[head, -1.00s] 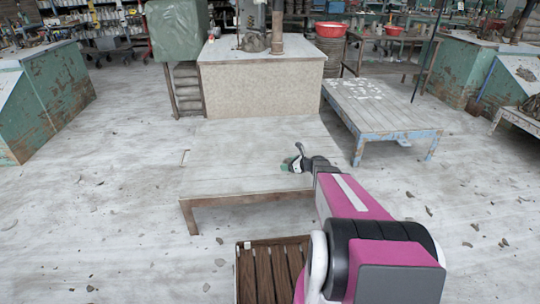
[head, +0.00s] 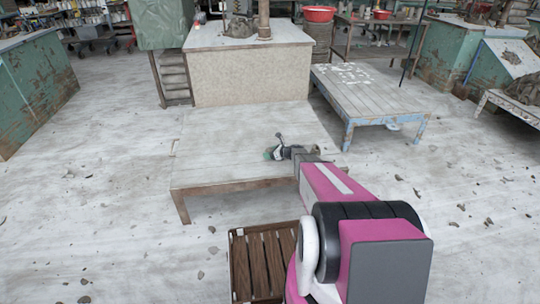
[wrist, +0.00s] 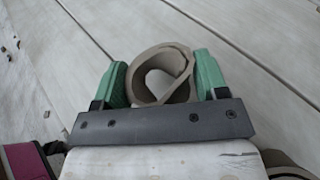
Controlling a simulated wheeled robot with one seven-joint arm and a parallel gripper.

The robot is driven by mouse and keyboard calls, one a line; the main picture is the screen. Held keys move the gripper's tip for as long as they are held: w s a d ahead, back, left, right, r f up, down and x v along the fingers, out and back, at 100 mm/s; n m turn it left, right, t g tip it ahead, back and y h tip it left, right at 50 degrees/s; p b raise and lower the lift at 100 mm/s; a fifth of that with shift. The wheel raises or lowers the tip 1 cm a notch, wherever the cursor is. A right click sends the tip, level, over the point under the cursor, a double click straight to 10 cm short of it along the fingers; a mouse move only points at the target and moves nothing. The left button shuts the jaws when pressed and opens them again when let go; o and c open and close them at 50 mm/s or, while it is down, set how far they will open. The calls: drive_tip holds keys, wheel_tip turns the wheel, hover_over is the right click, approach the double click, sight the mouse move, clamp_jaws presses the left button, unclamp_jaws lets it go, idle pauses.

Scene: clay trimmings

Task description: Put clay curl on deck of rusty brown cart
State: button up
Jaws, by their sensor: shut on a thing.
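My gripper (head: 274,147) is over the low pale table (head: 200,150) in the head view. In the wrist view its two green fingers (wrist: 163,82) are shut on the clay curl (wrist: 140,72), a grey-beige rolled strip with a hollow middle. The curl sits between the fingertips, touching both. In the head view I cannot clearly make out the curl. The rusty brown cart (head: 240,262) stands low at the bottom, nearer than the table, with a dark slatted deck. My arm hides its right side.
A blue-edged bench (head: 365,100) stands behind right. A block with a pale top (head: 250,75) stands behind the table. Clay scraps litter the pale floor on both sides. The visible slats of the cart look bare.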

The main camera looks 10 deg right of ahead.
drive_tip(key=shift+f, duration=0.55)
drive_tip(key=o, duration=1)
drive_tip(key=shift+f, duration=0.15)
drive_tip(key=shift+c, duration=0.2)
